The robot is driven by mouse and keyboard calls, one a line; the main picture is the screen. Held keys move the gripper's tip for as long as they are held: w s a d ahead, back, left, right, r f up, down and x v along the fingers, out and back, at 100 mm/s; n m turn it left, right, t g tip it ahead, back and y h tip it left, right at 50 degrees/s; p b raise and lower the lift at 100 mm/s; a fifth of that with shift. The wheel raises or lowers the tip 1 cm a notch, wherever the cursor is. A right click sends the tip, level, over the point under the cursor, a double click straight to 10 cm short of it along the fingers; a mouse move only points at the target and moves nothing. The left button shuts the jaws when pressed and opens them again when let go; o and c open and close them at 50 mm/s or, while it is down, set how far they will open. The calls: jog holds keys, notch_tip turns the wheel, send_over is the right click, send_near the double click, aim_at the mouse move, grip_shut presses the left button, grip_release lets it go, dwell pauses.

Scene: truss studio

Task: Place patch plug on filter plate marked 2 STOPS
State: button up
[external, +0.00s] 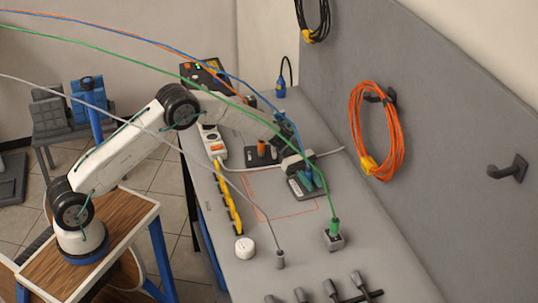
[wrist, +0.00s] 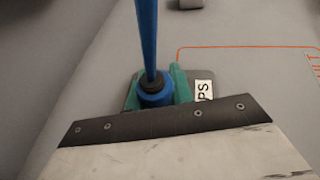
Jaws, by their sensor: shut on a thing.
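The patch plug (wrist: 155,94) is blue with a black collar and a blue cable rising from it. My gripper (wrist: 156,88) is shut on it, with a teal finger on each side. In the external view my gripper (external: 298,166) is low over a dark grey plate (external: 304,189). In the wrist view this plate (wrist: 204,75) lies under the plug, and its white label shows only "PS"; the rest is hidden by my gripper. I cannot tell whether the plug touches the plate.
A dark plate with an orange plug (external: 262,148) stands to the left. A green plug (external: 334,227) in a grey block and a grey plug (external: 280,259) stand nearer. A white power strip (external: 212,143) lies at the left edge. Cables arc overhead. An orange outline (external: 262,215) marks bare bench.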

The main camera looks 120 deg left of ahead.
jog(key=o, duration=1)
